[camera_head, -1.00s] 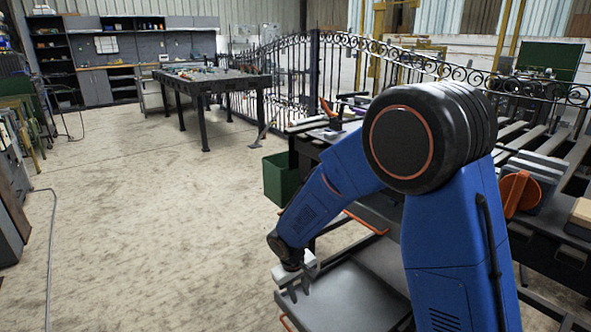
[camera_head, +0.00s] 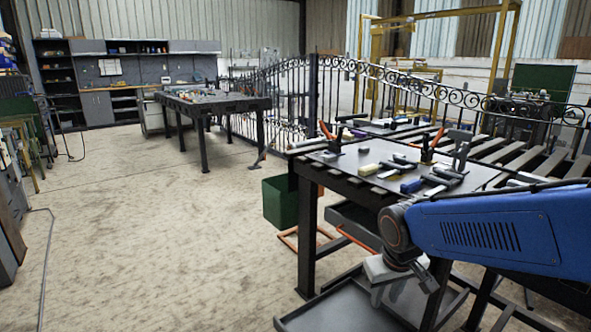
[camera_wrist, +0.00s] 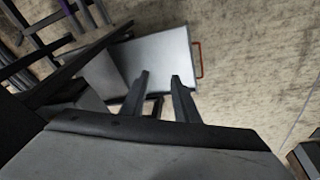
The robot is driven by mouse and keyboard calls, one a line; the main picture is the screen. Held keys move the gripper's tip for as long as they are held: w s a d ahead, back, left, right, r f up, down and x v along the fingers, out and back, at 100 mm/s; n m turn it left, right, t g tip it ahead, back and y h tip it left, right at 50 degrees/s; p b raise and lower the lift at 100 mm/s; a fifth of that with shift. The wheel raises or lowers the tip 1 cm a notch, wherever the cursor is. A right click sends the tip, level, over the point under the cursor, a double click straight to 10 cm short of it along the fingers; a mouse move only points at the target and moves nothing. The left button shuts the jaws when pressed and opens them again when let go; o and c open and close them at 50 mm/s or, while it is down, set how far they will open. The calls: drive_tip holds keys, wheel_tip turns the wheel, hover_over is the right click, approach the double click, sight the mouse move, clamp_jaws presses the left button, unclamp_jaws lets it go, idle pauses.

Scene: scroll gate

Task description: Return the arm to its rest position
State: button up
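My arm is folded low at the right of the head view, with a blue link reaching in from the right edge. My gripper (camera_head: 391,292) hangs from its end over a grey tray (camera_head: 335,312), beside the worktable's leg. In the wrist view my gripper (camera_wrist: 160,84) shows two dark fingers standing apart, with nothing between them but the view of the tray (camera_wrist: 165,52) and a bit of frame below. The gripper is open and empty.
A dark worktable (camera_head: 345,180) with clamps and small blocks stands close above and left of my arm. A green bin (camera_head: 281,200) is at its left. An iron gate (camera_head: 350,85) runs behind.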

drive_tip(key=s+d+r+m+t, duration=0.1)
drive_tip(key=s+d+r, duration=0.1)
drive_tip(key=s, duration=0.6)
drive_tip(key=s+d+r+m, duration=0.1)
drive_tip(key=s+d+r, duration=0.1)
drive_tip(key=s+d, duration=0.3)
drive_tip(key=s, duration=0.3)
drive_tip(key=shift+s+d+r+t, duration=0.2)
drive_tip(key=shift+r+t, duration=0.1)
drive_tip(key=shift+t, duration=0.1)
